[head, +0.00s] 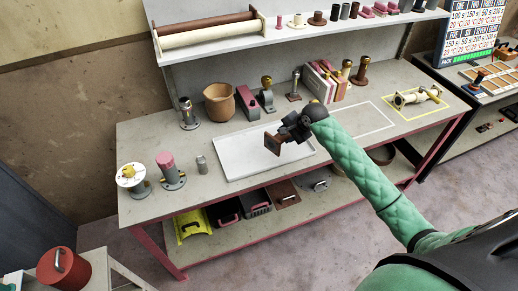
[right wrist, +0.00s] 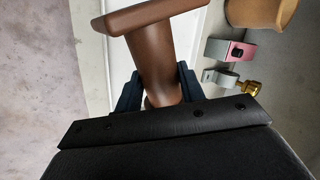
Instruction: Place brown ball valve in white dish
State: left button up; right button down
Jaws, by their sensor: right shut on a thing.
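My right gripper (head: 284,137) is shut on the brown ball valve (head: 272,145). In the right wrist view the valve (right wrist: 152,50) shows as a brown tube with a wide flat flange, and the fingers close on the tube from both sides. The white dish (head: 236,158) is a shallow rectangular tray on the workbench. In the head view the gripper and valve appear over the right part of the dish, seemingly raised; the exact gap is hard to tell. The dish looks empty. My left gripper is in neither view.
A white-outlined area (head: 360,122) at right is clear.

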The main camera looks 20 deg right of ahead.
jog(key=w+a+f, duration=0.1)
jog(key=a, duration=0.1)
jog(key=w+a+f, duration=0.2)
jog(key=a, duration=0.1)
jog(key=w+a+f, duration=0.2)
jog(key=a, duration=0.1)
jog(key=shift+w+f, duration=0.15)
jog(key=shift+w+a+f, duration=0.1)
jog(key=shift+a+f, duration=0.05)
jog(key=shift+a, duration=0.2)
notch_tip(320, 180, down, 4)
jog(key=shift+d+r, duration=0.1)
jog(key=shift+r, duration=0.1)
jog(key=shift+f, duration=0.15)
jog(key=shift+f, duration=0.15)
jog(key=c, duration=0.9)
grip_release()
jog(key=shift+o, duration=0.2)
